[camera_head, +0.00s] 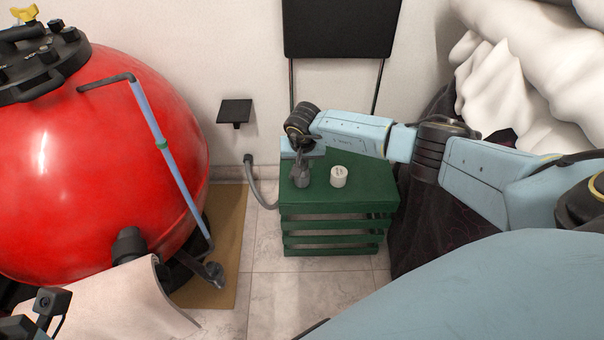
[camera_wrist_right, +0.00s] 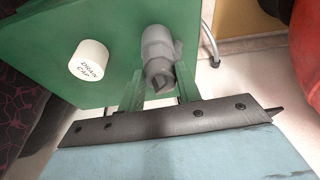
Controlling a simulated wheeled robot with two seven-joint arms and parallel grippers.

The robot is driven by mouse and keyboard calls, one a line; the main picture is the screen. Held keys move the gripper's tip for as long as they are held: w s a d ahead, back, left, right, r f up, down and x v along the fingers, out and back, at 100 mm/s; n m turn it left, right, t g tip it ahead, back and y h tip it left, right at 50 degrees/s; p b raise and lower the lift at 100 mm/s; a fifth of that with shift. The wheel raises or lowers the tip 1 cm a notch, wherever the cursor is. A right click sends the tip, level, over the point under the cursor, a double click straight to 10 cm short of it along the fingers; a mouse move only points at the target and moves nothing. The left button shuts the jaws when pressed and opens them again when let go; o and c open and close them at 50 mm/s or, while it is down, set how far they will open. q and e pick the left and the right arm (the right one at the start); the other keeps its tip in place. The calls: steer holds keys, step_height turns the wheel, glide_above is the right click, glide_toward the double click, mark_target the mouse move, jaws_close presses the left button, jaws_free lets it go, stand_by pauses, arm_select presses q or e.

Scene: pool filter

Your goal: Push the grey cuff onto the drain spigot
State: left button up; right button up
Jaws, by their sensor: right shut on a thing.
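The grey cuff (camera_head: 301,179) stands on the green crate's top in the head view. In the right wrist view the cuff (camera_wrist_right: 160,55) shows its stepped body and open end between the fingers. My right gripper (camera_head: 303,155) reaches down over the crate and is shut on the cuff. A dark round fitting (camera_head: 213,272), apparently the drain spigot, is low at the right side of the red filter (camera_head: 120,160), apart from the cuff. My left gripper's fingers do not show.
A white drain cap (camera_head: 339,176) stands on the green crate (camera_head: 350,207), right of the cuff. A grey hose (camera_head: 257,190) runs from the wall to the crate. A blue pipe (camera_head: 170,160) descends beside the filter. Floor shows between mat and crate.

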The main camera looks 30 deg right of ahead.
steer(key=shift+r+p, duration=0.8)
steer(key=shift+r, duration=0.2)
steer(key=shift+r, duration=0.15)
step_height(320, 180, up, 6)
steer(key=p, duration=0.4)
steer(key=shift+p, duration=0.35)
